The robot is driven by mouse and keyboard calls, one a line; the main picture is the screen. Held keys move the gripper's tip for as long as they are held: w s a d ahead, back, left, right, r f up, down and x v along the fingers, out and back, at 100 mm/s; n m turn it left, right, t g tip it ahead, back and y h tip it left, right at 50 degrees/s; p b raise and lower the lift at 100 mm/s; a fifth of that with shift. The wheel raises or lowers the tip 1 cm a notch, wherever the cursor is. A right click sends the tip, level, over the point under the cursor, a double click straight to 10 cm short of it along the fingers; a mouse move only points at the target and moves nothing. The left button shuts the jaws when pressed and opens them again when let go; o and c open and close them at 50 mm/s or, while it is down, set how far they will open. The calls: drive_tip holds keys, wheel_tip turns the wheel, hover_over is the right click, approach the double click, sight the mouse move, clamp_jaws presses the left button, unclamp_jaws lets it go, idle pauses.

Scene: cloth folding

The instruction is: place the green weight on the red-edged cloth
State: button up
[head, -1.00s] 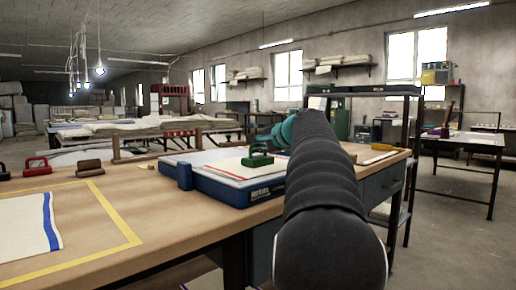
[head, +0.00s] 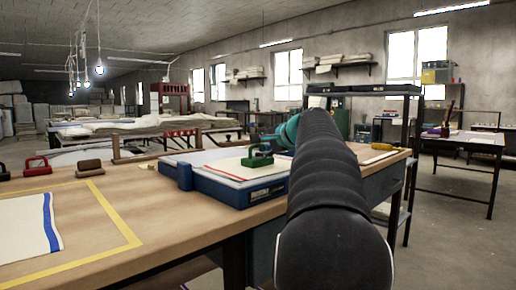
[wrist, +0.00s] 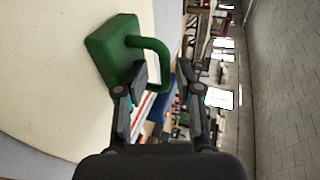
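The green weight (head: 257,158) has a block base and a loop handle. It appears to rest on the white red-edged cloth (head: 227,168), which lies on a blue tray-like box (head: 236,192). In the wrist view the weight (wrist: 115,48) shows close up at the upper left. My gripper (wrist: 165,76) is open, with one finger over the loop and the other on the outer side, so the handle's bar shows between them. I cannot tell whether either finger touches it. My arm hides the box's right side in the head view.
A blue-edged cloth (head: 25,228) lies inside a yellow taped outline on the wooden table. Red (head: 37,166) and brown (head: 89,168) weights stand at the table's back left. Bare table lies between the tape and the box.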

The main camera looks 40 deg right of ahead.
drive_tip(key=v, duration=1)
drive_tip(key=shift+s+r, duration=0.25)
drive_tip(key=shift+a, duration=0.1)
idle(0.6)
